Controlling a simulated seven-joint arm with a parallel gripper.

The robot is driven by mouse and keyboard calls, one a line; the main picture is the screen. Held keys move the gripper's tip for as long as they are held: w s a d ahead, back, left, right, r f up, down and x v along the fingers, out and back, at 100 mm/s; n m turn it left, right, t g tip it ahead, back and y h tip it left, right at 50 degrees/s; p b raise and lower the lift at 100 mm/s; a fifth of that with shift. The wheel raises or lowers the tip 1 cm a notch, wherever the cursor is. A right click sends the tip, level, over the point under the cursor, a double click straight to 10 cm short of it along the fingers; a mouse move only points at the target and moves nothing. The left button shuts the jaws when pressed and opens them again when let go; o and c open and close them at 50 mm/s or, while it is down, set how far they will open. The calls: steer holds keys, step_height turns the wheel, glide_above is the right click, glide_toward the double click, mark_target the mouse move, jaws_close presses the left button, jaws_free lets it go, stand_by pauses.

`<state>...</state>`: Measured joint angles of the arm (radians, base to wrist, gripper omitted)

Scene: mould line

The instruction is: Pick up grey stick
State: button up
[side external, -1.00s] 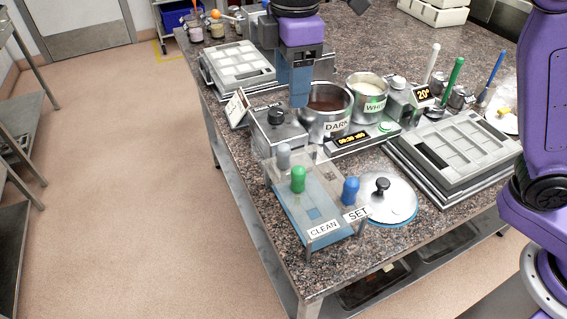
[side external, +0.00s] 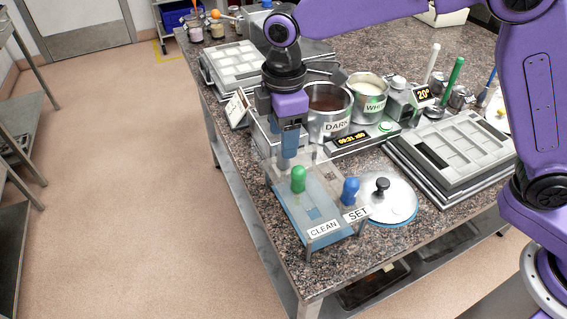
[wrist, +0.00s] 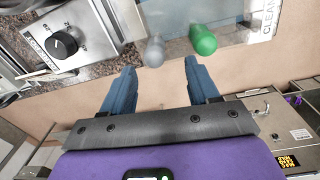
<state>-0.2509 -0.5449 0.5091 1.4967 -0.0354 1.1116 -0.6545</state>
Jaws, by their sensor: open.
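The grey stick (wrist: 154,52) shows its rounded grey top in the wrist view, just ahead of my fingertips and between their lines. In the side view my gripper hides it. My gripper (side external: 290,165) points down over the back left corner of the clear stand labelled CLEAN (side external: 323,229). In the wrist view my gripper (wrist: 158,66) has its two blue fingers apart with nothing between them. The green stick (side external: 298,179) stands close to the gripper in the stand; it also shows in the wrist view (wrist: 203,40), right of the grey one.
A blue stick (side external: 350,191) stands by the SET label (side external: 357,214). A round metal lid with a black knob (side external: 382,184) lies to the right. The DARK pot (side external: 328,125) and a grey box with a knob (wrist: 66,43) are close by. Floor is free at left.

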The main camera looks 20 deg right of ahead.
mark_target(283, 165)
steer(key=shift+w+d+f, duration=0.1)
steer(key=shift+w+f, duration=0.1)
steer(key=shift+f, duration=1.15)
steer(key=shift+w+d+f, duration=0.1)
steer(key=shift+w+f, duration=0.05)
steer(key=shift+f, duration=1.2)
jaws_close()
